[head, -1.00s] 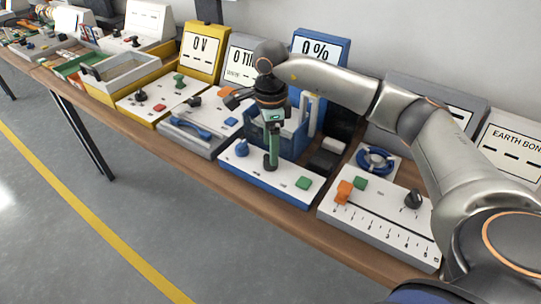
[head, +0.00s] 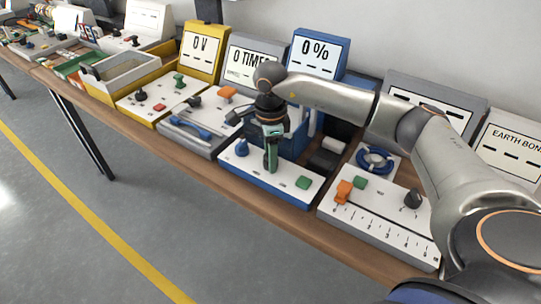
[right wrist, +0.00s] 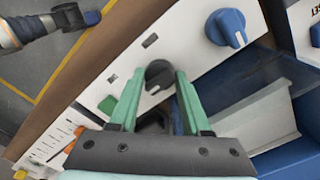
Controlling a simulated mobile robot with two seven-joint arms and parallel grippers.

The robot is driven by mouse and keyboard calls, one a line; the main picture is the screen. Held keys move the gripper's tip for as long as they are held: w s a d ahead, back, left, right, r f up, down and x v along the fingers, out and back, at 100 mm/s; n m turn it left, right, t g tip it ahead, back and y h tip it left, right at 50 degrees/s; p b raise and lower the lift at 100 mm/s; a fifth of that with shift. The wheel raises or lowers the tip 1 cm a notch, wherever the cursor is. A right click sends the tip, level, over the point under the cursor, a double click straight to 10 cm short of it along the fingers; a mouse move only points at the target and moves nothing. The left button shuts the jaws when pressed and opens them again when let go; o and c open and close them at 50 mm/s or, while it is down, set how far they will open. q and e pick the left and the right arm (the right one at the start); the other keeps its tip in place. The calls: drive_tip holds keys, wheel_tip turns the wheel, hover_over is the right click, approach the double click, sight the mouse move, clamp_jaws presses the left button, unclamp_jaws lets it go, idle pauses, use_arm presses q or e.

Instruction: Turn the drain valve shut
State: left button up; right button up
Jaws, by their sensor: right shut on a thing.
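The blue-framed panel (head: 290,192) with the "0 %" screen (head: 317,52) stands on the bench. Its white top carries a blue knob (head: 241,148), a green button (head: 303,182) and a dark knob, seen in the right wrist view (right wrist: 159,70). My right gripper (head: 271,169) points down at this panel, between the blue knob and the green button. In the right wrist view its green fingers (right wrist: 160,78) are shut on the dark knob, one on each side. The knob labels are too small to read.
To the right is a grey panel with a scale (head: 385,226), an orange slider (head: 343,191) and a dark knob (head: 413,198). To the left is a panel with a blue handle (head: 190,128). Blue walls rise behind my right gripper. The floor in front is clear.

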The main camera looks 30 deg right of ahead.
clamp_jaws()
use_arm(q)
drive_tip(key=shift+f, duration=0.1)
use_arm(e)
drive_tip(key=n+b, duration=0.1)
drive_tip(key=n, duration=0.1)
drive_tip(key=shift+f+n, duration=0.1)
drive_tip(key=shift+n, duration=0.2)
drive_tip(key=n+b, duration=0.1)
drive_tip(key=n, duration=0.1)
drive_tip(key=shift+n, duration=0.4)
drive_tip(key=n+b, duration=0.1)
drive_tip(key=n, duration=0.3)
drive_tip(key=n+b, duration=0.1)
drive_tip(key=n, duration=0.4)
use_arm(q)
drive_tip(key=shift+w+d+f+h, duration=0.15)
drive_tip(key=shift+w+d+f, duration=0.15)
drive_tip(key=shift+d+f, duration=0.25)
drive_tip(key=shift+w+d+f+h, duration=0.15)
drive_tip(key=shift+w+d+f, duration=0.2)
drive_tip(key=shift+f, duration=0.25)
use_arm(e)
drive_tip(key=shift+n, duration=1.7)
